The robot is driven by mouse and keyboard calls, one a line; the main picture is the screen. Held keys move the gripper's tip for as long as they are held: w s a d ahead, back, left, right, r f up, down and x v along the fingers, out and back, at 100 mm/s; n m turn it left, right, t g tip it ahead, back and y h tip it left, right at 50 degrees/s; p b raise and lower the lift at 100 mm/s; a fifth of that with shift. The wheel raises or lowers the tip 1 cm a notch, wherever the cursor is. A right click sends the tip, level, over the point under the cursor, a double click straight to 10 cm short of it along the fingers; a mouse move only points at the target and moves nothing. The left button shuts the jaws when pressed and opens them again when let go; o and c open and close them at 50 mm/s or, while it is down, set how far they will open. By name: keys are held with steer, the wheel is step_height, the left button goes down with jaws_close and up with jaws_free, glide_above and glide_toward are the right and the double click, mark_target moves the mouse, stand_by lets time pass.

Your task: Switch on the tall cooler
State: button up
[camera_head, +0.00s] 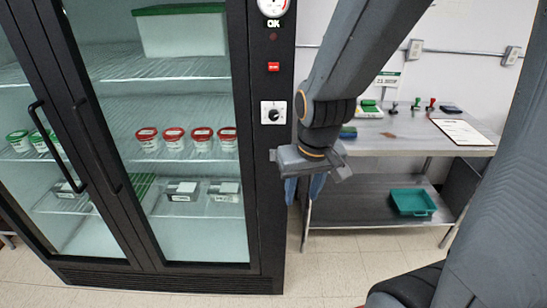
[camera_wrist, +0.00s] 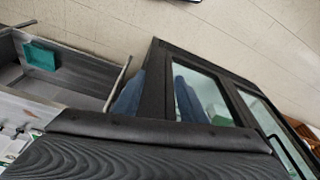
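The tall cooler (camera_head: 265,200) has a black frame and glass doors and fills the left of the head view. Its right post carries a round gauge (camera_head: 272,7) marked OK, a small dark red lamp (camera_head: 273,36), a red switch (camera_head: 273,67) and a black knob on a white plate (camera_head: 273,113). The knob's exact setting is too small to read. My gripper (camera_head: 303,193) hangs just right of the post, below the knob, its blue fingers apart and empty. The wrist view shows the cooler (camera_wrist: 154,85) tilted, with blue fingers in front of it; the controls are not seen there.
Long door handles (camera_head: 95,145) stick out from the cooler. Lidded tubs (camera_head: 174,138) stand inside. A steel table (camera_head: 400,135) at right holds stamps and a clipboard (camera_head: 461,131); a teal tray (camera_head: 412,202) sits on its lower shelf. The floor between is clear.

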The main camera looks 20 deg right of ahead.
steer(key=shift+f+b, duration=0.45)
steer(key=c, duration=0.7)
steer(key=shift+g, duration=0.6)
steer(key=f+b, duration=0.3)
steer(key=f, duration=0.1)
steer(key=f+b, duration=0.4)
steer(key=w+f+b, duration=0.1)
steer(key=f+b, duration=0.3)
steer(key=shift+f, duration=0.3)
jaws_close()
steer(key=shift+r, duration=0.15)
